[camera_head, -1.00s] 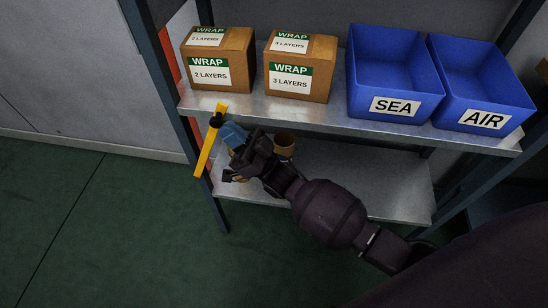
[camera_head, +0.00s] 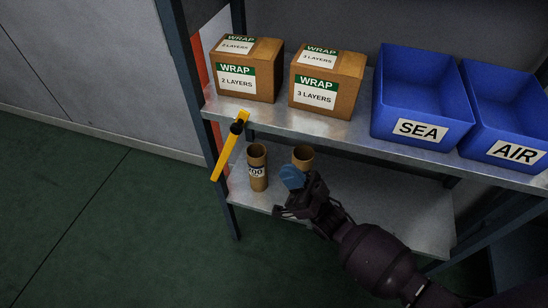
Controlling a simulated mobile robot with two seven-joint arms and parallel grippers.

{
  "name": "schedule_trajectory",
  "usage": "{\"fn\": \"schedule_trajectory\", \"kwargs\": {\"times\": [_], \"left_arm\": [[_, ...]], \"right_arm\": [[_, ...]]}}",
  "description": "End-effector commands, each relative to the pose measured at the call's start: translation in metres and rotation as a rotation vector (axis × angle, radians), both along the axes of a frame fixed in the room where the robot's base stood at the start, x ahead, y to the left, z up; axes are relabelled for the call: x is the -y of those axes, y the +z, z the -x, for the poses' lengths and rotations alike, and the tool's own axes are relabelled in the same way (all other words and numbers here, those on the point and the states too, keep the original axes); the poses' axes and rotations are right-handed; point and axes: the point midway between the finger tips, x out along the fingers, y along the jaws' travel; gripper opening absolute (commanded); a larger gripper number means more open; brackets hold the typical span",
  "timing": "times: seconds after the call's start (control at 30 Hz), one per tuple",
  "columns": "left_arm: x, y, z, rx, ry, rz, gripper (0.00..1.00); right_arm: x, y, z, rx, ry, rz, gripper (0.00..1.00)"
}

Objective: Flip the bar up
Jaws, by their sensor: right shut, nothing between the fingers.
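The yellow bar (camera_head: 226,156) is on the left end of the shelf unit, by the front post. It slants from a short upper end at the upper shelf's edge, past a dark pivot knob (camera_head: 237,127), to a long lower end pointing down and left. My right gripper (camera_head: 284,196) is shut and empty, to the right of the bar and apart from it, in front of the lower shelf. A blue piece shows at the gripper's upper side. My left gripper is not in view.
Two cardboard tubes (camera_head: 257,170) (camera_head: 302,157) stand on the lower shelf (camera_head: 420,215). The upper shelf (camera_head: 335,131) holds two WRAP boxes (camera_head: 246,88) (camera_head: 327,97) and blue SEA (camera_head: 420,105) and AIR (camera_head: 505,125) bins. The floor at left is clear.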

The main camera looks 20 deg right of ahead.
Motion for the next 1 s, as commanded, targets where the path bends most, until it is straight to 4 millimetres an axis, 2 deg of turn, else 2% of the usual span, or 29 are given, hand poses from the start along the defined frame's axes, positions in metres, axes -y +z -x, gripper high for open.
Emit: {"fn": "schedule_trajectory", "kwargs": {"times": [0.2, 0.33, 0.47, 0.6, 0.7, 0.83, 1.0], "left_arm": [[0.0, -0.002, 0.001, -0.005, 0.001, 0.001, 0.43], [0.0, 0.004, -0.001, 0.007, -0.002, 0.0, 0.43], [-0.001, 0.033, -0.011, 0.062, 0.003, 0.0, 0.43], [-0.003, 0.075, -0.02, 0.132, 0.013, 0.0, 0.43], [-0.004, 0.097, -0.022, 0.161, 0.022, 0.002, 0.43], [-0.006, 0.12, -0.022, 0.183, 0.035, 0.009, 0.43], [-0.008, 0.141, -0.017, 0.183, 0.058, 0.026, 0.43]], "right_arm": [[0.015, -0.013, 0.015, 0.0, 0.0, 0.0, 0.0], [0.018, -0.006, 0.016, 0.012, -0.001, 0.001, 0.0], [0.025, 0.033, 0.014, 0.063, 0.002, 0.022, 0.0], [0.029, 0.092, 0.019, 0.133, 0.034, 0.076, 0.0], [0.028, 0.125, 0.026, 0.153, 0.062, 0.141, 0.0], [0.026, 0.154, 0.033, 0.126, 0.093, 0.249, 0.0], [0.024, 0.169, 0.041, 0.005, 0.115, 0.434, 0.0]]}}
